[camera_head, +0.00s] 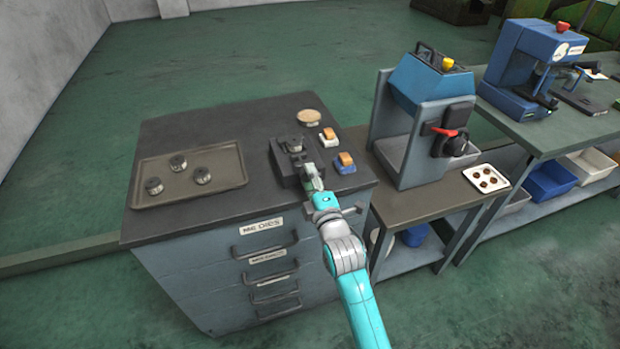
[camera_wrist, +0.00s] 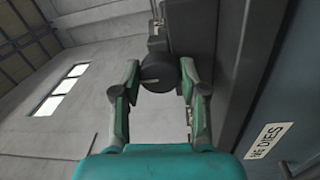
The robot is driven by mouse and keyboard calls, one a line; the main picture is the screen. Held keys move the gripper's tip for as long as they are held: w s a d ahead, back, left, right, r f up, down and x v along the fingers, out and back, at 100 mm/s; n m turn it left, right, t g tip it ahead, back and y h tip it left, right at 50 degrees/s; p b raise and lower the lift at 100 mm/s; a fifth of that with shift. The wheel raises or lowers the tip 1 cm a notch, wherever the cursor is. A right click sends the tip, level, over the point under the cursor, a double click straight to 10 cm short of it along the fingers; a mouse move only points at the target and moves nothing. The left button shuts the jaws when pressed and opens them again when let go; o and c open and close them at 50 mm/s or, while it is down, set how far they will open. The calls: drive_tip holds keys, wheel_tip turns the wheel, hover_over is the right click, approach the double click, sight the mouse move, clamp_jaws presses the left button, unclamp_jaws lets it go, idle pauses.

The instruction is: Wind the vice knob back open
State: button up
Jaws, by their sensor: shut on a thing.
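The vice (camera_head: 287,163) is a dark block at the front right of the grey cabinet top, with a small round metal part held at its upper end. Its knob shows in the wrist view as a dark round disc (camera_wrist: 159,72) between my fingertips. My gripper (camera_head: 313,178) reaches in from the front edge of the cabinet and is shut on the knob. In the wrist view my gripper (camera_wrist: 160,82) has one green finger on each side of the knob. In the head view my fingers mostly hide the knob.
A tray (camera_head: 225,181) with several metal dies lies left on the cabinet top. Two brushes, orange-white (camera_head: 328,138) and orange-blue (camera_head: 345,163), and a round tan dish (camera_head: 309,116) lie beside the vice. A blue-grey machine (camera_head: 425,110) with a red handle stands on the right bench.

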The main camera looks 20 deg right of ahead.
drive_tip(key=o, duration=1.1)
drive_tip(key=shift+o, duration=0.2)
drive_tip(key=s, duration=1.2)
drive_tip(key=shift+f, duration=0.4)
